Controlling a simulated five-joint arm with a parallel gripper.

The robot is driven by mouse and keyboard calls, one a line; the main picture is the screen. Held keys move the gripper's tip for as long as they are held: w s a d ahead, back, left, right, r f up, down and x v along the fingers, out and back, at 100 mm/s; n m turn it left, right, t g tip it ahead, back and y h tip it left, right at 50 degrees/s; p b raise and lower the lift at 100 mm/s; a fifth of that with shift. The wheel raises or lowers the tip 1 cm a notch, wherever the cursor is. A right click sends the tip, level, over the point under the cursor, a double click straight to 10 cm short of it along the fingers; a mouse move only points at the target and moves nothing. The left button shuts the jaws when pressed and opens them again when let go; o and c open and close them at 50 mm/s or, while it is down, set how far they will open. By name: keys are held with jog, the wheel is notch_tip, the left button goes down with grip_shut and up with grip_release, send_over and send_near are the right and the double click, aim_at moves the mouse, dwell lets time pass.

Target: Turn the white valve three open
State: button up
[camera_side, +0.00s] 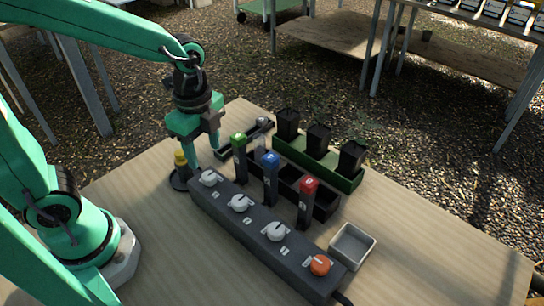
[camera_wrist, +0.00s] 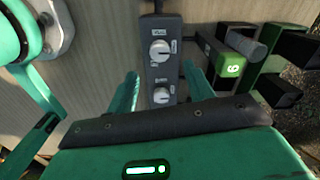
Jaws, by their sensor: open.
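The dark grey valve block (camera_side: 228,222) runs diagonally across the table with a row of three white knobs and an orange knob (camera_side: 319,264) at its near right end. The third white knob from the far left end (camera_side: 275,231) stands clear of my gripper. The second white knob (camera_side: 239,202) and the first white knob (camera_side: 208,177) are nearer to it. My gripper (camera_side: 204,168) is open and empty, pointing down at the block's far left end. In the wrist view its fingers (camera_wrist: 160,72) lie either side of the block, where two white knobs show, one white knob (camera_wrist: 159,50) beyond the other.
Upright dark posts with green (camera_side: 238,139), blue (camera_side: 270,160) and red (camera_side: 309,186) tops stand close behind the block. Behind them a green tray (camera_side: 345,184) holds black pots. A grey open tray (camera_side: 352,246) lies right of the block.

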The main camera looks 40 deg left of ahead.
aim_at(209, 175)
jog(key=shift+f, duration=3.5)
jog(key=c, duration=1)
